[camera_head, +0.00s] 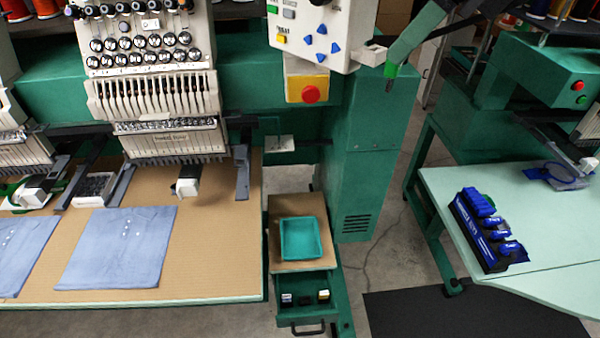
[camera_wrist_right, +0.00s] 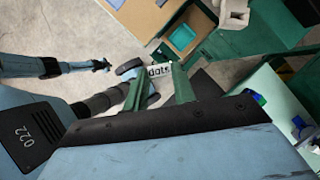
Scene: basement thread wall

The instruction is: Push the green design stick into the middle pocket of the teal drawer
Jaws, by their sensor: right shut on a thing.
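My right gripper (camera_head: 391,64) hangs in the air in front of the machine's side, shut on the green design stick (camera_head: 390,71), whose metal plug points down. In the wrist view the green fingers (camera_wrist_right: 160,88) close around a small piece with a white lettered face (camera_wrist_right: 158,71). The teal drawer (camera_head: 306,318) is pulled open, well below and left of the gripper. It holds a white-and-blue stick (camera_head: 287,298) at left and a yellow-topped stick (camera_head: 324,295) at right. The middle pocket (camera_head: 305,300) looks dark. My left gripper (camera_wrist_right: 101,66) shows small in the wrist view; its opening is unclear.
A teal tray (camera_head: 300,240) sits on the cabinet top (camera_head: 277,218) above the drawer. The control panel (camera_head: 310,35) hangs beside my right gripper. A pale table (camera_head: 530,215) with a blue rack (camera_head: 485,232) stands at right. Floor between is free.

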